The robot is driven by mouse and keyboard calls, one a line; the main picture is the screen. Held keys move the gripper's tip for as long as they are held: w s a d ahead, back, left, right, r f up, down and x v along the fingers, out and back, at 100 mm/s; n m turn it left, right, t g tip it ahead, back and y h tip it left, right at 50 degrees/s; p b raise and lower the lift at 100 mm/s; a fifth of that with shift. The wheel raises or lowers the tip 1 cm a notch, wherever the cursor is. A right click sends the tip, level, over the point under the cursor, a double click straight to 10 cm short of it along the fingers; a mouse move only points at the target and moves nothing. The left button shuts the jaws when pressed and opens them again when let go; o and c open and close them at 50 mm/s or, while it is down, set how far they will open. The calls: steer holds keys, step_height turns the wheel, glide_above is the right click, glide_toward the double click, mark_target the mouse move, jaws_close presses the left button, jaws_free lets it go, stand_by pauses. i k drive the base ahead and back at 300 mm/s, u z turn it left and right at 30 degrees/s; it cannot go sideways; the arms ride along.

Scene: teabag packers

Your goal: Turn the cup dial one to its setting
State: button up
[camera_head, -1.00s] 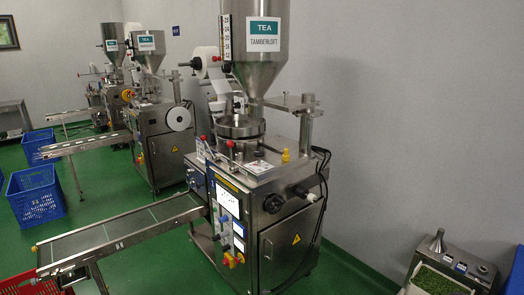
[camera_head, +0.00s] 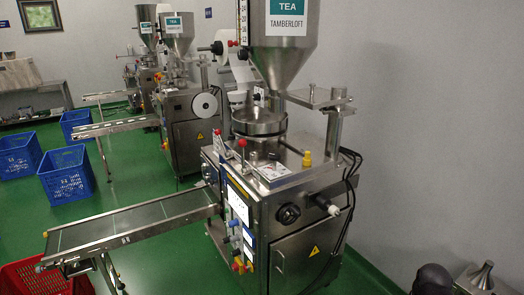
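The nearest teabag packer (camera_head: 280,255) stands in the middle, with a steel hopper (camera_head: 282,40) marked TEA TAMBERLOFT. A round steel cup turret (camera_head: 259,122) sits on its top deck. A dark round dial (camera_head: 289,214) is on its front right face, beside a white-tipped knob (camera_head: 331,209). A control panel (camera_head: 239,204) with small knobs is on the left face. I cannot tell which of these is cup dial one, and no setting is readable.
A conveyor (camera_head: 130,226) extends left from the packer. A red basket (camera_head: 45,280) is at the lower left, and blue crates (camera_head: 66,174) stand farther back. More packers (camera_head: 190,120) stand behind. A dark rounded shape (camera_head: 432,281) is at the lower right. Green floor is open between them.

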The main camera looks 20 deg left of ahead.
mark_target(273, 156)
steer(key=u, duration=0.35)
steer(key=i, duration=1)
steer(key=u, duration=0.4)
